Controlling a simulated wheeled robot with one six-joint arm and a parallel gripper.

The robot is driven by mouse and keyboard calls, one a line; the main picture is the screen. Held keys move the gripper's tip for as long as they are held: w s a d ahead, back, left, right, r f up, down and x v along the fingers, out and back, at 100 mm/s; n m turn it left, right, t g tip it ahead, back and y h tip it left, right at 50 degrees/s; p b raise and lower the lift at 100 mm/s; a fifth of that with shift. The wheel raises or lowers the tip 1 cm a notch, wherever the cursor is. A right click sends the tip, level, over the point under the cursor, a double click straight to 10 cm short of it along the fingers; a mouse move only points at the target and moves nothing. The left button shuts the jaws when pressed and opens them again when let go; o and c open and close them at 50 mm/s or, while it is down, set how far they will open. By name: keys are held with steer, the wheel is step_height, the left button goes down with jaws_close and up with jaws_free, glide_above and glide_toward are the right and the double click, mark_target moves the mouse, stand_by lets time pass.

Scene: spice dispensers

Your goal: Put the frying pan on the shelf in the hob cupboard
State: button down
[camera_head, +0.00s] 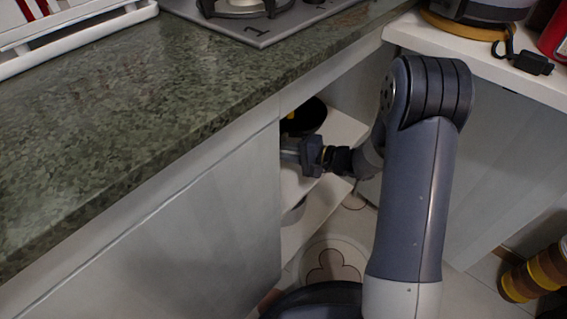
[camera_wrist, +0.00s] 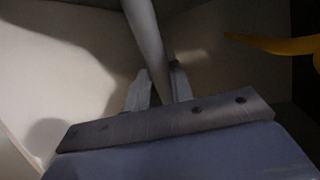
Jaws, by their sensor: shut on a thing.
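My gripper (camera_head: 298,153) is inside the open cupboard under the counter, at shelf height. In the wrist view my gripper's fingers (camera_wrist: 160,88) are shut on a slim grey bar, which looks like the frying pan's handle (camera_wrist: 146,35). The bar runs up and out of the top of that view. The pan's body cannot be made out clearly; the cupboard's side panel and my arm hide part of the inside. The pale shelf (camera_head: 343,129) shows behind my gripper, but I cannot tell whether the pan touches it.
A black vessel (camera_head: 306,115) with a yellow part stands on the shelf behind my gripper. A yellow curved piece (camera_wrist: 280,45) is close at right in the wrist view. The green counter (camera_head: 150,105) overhangs, and a cupboard panel (camera_head: 190,230) stands left.

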step_height(320, 180, down, 4)
steer(key=shift+f+b, duration=0.25)
steer(key=shift+b, duration=1)
steer(key=shift+r, duration=0.1)
steer(key=c, duration=1.2)
jaws_free()
steer(key=shift+c, duration=0.2)
steer(key=p+v, duration=0.6)
steer(key=v, duration=0.6)
steer(key=shift+o, duration=0.2)
